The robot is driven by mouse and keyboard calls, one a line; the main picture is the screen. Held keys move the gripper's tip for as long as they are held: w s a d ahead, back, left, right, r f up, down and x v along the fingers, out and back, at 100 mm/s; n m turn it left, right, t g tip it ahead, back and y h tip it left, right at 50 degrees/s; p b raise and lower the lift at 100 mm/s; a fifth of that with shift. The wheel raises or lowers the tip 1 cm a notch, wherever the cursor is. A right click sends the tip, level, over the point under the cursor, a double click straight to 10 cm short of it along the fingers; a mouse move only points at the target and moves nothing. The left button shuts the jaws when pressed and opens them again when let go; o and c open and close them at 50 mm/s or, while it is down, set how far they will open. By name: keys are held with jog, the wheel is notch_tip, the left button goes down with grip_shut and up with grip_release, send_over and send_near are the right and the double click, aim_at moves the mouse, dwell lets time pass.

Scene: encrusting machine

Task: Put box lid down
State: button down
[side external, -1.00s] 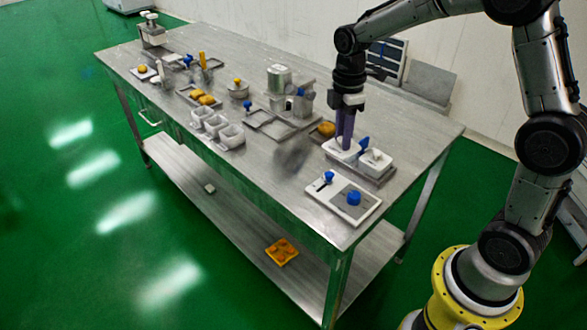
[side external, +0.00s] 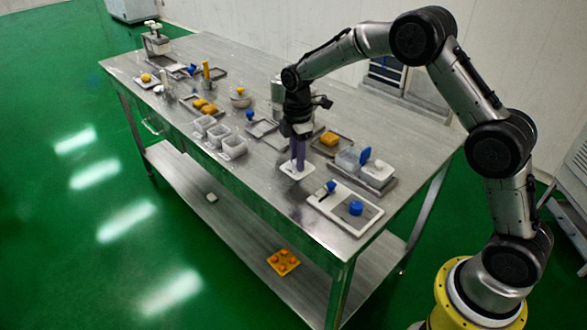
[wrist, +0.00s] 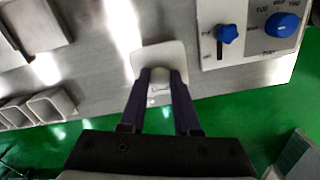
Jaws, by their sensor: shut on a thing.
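The box lid (side external: 297,172) is a white, rounded square plate. My gripper (side external: 298,165) points down and is shut on the lid's small knob. In the wrist view the lid (wrist: 157,56) lies at the tips of my two purple fingers (wrist: 161,80), with the knob between them. The lid is low at the tabletop's front part, left of the control panel; I cannot tell whether it touches the table. A grey, see-through box (side external: 347,160) without a lid stands to the right, beside a white box (side external: 378,172).
The control panel (side external: 346,207) with blue knobs is close to the lid's right. Three white cups (side external: 219,136) stand to the left. A tray with an orange piece (side external: 330,138) is behind. Bare metal tabletop (side external: 262,182) lies left and in front of the lid.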

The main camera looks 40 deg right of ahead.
aim_at(293, 166)
jog(key=shift+w+f, duration=0.65)
jog(key=shift+f, duration=1.65)
jog(key=shift+f, duration=0.1)
jog(key=c, duration=0.6)
grip_release()
jog(key=shift+c, duration=0.2)
jog(key=shift+w, duration=0.1)
notch_tip(293, 166, up, 12)
jog(key=shift+r, duration=0.25)
